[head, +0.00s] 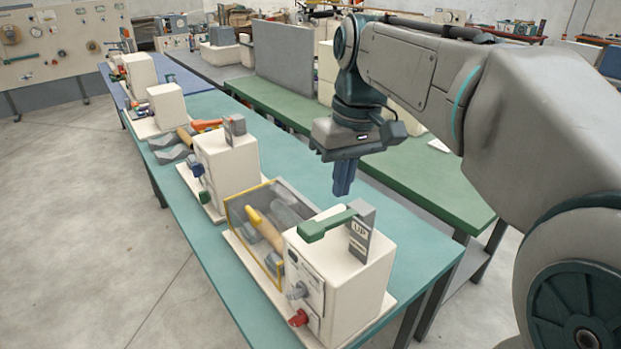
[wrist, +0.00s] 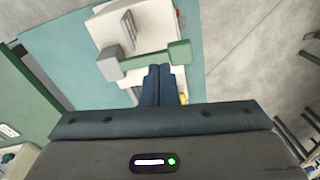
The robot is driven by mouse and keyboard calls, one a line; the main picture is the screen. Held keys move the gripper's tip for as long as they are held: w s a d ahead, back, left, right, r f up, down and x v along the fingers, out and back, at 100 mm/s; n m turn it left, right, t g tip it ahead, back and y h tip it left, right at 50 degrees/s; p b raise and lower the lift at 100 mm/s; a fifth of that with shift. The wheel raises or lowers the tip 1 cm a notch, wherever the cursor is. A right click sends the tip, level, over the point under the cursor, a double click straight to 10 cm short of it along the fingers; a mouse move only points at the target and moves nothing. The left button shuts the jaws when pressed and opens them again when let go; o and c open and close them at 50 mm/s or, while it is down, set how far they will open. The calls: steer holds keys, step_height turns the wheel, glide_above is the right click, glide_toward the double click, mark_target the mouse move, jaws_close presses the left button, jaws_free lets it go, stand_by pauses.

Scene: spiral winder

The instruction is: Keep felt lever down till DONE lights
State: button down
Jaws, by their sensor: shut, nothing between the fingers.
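The nearest cream machine (head: 335,268) stands on the teal bench with a green lever (head: 328,223) across its top. The lever runs to a grey post (head: 362,232) marked UP and appears raised a little above the housing. I cannot read the word felt on it. The lever also shows in the wrist view (wrist: 147,60), just beyond my fingertips. My gripper (head: 342,188) is shut and empty, pointing down, above and behind the machine, apart from the lever in the head view. Its closed fingers (wrist: 160,78) show in the wrist view. No lit DONE lamp is discernible.
A yellow-framed clear guard (head: 257,225) covers rollers beside the machine. A grey knob (head: 297,290) and red knob (head: 299,318) are on its front. A second machine (head: 227,165) with an orange lever (head: 206,125) stands farther along. A green bench (head: 430,180) lies behind.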

step_height(320, 180, up, 7)
steer(key=n+g+p, duration=0.1)
steer(key=n, duration=0.1)
glide_above(312, 226)
steer(key=w+d, duration=0.1)
steer(key=d, duration=0.1)
steer(key=shift+w+a+f, duration=0.1)
steer(key=shift+w+f, duration=0.1)
steer(key=shift+f, duration=0.1)
steer(key=f, duration=0.4)
steer(key=a+f, duration=0.1)
steer(key=f, duration=0.4)
steer(key=s+f+p, duration=0.1)
steer(key=f, duration=0.3)
steer(key=shift+a+f, duration=0.25)
steer(key=shift+f, duration=0.1)
